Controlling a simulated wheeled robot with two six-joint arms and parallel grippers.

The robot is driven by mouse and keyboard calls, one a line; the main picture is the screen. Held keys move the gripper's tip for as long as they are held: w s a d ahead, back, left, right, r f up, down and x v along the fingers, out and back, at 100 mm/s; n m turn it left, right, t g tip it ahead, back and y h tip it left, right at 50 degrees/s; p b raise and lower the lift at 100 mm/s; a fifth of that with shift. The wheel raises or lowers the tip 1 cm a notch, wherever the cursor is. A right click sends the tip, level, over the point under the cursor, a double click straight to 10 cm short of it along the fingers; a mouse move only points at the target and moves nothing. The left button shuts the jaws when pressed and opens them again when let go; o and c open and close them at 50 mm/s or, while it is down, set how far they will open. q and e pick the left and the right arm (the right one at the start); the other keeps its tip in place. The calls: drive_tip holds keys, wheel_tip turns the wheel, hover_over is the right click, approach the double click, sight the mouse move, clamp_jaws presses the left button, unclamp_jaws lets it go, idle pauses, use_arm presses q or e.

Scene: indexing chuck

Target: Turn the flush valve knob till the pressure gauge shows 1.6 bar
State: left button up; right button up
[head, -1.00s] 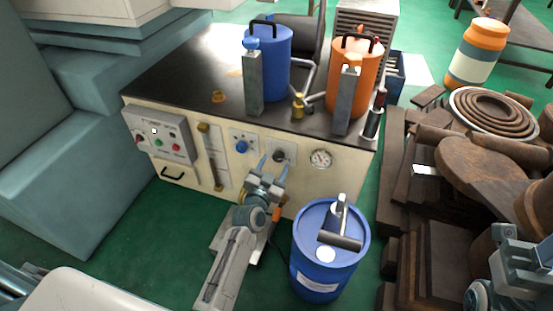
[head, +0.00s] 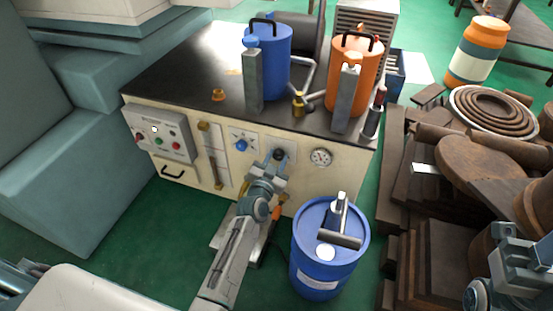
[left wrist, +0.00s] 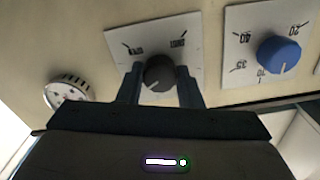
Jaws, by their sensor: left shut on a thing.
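The black knob (head: 278,154) sits on a white plate on the front of the cream cabinet. It also shows in the left wrist view (left wrist: 159,73), with a pale pointer line on its face. My left gripper (head: 271,164) is shut on this knob, with one finger on each side of it in the left wrist view (left wrist: 158,85). The round pressure gauge (head: 321,157) is to the right of the knob; it shows partly in the left wrist view (left wrist: 68,95). Its needle reading is too small to tell. My right gripper (head: 515,265) is at the lower right, away from the cabinet.
A blue knob (head: 241,146) on a numbered plate is left of the black knob. A control box (head: 160,134) is further left. A blue drum (head: 325,265) stands in front of the cabinet, right of my left arm. Wooden pieces (head: 465,165) fill the right side.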

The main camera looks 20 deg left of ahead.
use_arm(q)
drive_tip(key=shift+n, duration=0.3)
drive_tip(key=n, duration=0.5)
drive_tip(key=shift+n, duration=0.3)
drive_tip(key=n, duration=0.5)
drive_tip(key=shift+p, duration=0.4)
drive_tip(key=shift+n, duration=0.3)
drive_tip(key=o, duration=1)
drive_tip(key=shift+s+a+b, duration=0.15)
drive_tip(key=shift+s+b, duration=0.6)
drive_tip(key=shift+s, duration=4.65)
